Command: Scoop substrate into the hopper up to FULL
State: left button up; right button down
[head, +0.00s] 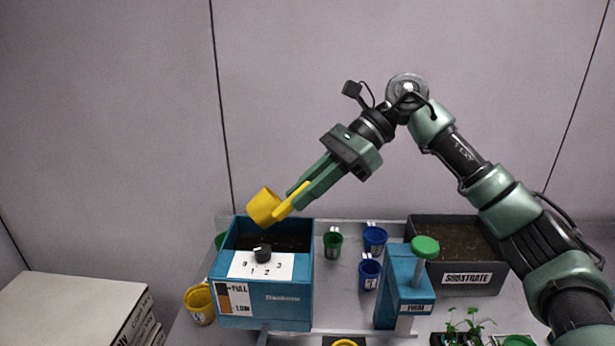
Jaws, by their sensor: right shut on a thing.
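My right gripper (300,196) is shut on the handle of a yellow scoop (264,207). The scoop hangs tilted above the blue hopper (285,300), apart from its rim. Its inside is hidden, so I cannot tell whether it holds anything. Dark substrate (285,242) shows inside the hopper. A level gauge (222,300) marked FULL and LOW is on the hopper's front left; it looks brown, but its exact level is too small to read. The dark grey bin labelled SUBSTRATE (467,280) stands at the right with brown soil inside. My left gripper is out of view.
A black dial (262,252) sits on the hopper's front. A blue stand labelled FIRM (405,290) with a green knob is between hopper and bin. Green (333,243) and blue cups (375,238) stand behind. A yellow cup (199,305) is left of the hopper. Seedlings (465,325) are in front.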

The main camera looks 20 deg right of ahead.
jog(key=a+r+h+p, duration=0.1)
jog(key=h+p, duration=0.1)
jog(key=p, duration=0.1)
jog(key=a+r+h+p, duration=0.1)
jog(key=r+h+p, duration=0.1)
jog(key=h+p, duration=0.1)
jog(key=a+r+h+p, duration=0.1)
jog(key=a+h+p, duration=0.1)
jog(key=p, duration=0.3)
jog(key=shift+s+r+h, duration=0.1)
jog(key=shift+r+h, duration=0.2)
jog(key=shift+h, duration=0.2)
jog(key=shift+a+r+h+p, duration=0.1)
jog(key=shift+a+h+p, duration=0.35)
jog(key=shift+h+p, duration=0.4)
jog(key=shift+a+h+p, duration=0.2)
jog(key=shift+h+p, duration=0.1)
jog(key=shift+h, duration=0.15)
